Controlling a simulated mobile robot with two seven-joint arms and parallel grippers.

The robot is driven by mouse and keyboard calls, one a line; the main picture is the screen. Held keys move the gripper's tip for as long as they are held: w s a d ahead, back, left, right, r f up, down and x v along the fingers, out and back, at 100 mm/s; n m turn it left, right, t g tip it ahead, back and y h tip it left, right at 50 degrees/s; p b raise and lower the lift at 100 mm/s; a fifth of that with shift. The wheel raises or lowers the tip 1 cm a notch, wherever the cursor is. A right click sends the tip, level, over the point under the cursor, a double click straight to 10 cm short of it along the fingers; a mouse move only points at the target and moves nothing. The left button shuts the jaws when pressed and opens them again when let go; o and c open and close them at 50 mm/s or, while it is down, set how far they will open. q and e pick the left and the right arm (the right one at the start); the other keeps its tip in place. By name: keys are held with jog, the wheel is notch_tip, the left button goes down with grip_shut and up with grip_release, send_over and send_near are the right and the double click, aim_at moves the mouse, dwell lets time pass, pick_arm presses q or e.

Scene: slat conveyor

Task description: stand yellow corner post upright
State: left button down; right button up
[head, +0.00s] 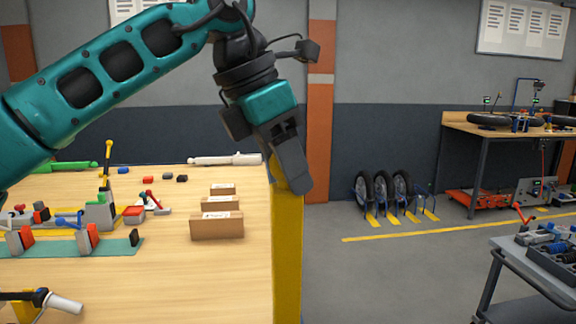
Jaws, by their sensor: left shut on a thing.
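The yellow corner post (287,255) is long and runs straight up and down in the head view, along the right edge of the wooden tabletop. Its lower end is out of the frame. My left gripper (292,172) is shut on its top end, coming down from above with the fingers tilted. The fingers hide part of the post's top. I cannot tell whether the post's lower end rests on anything. My right gripper is not in view.
The wooden table (160,285) carries small cardboard boxes (217,226), clamps and coloured fixtures at its left. A grey cart (530,265) with parts stands at the lower right. Open floor (400,270) lies between the post and the cart.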

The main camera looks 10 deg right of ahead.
pick_arm(q)
jog(key=shift+d+f, duration=0.1)
jog(key=shift+d, duration=0.15)
jog(key=c, duration=0.9)
grip_release()
jog(key=shift+o, duration=1.3)
jog(key=shift+w+d+f, duration=0.1)
jog(key=shift+d+f, duration=0.05)
jog(key=shift+d, duration=0.4)
jog(key=shift+o, duration=0.4)
jog(key=shift+a, duration=0.35)
jog(key=p+v, duration=0.1)
jog(key=v, duration=1.2)
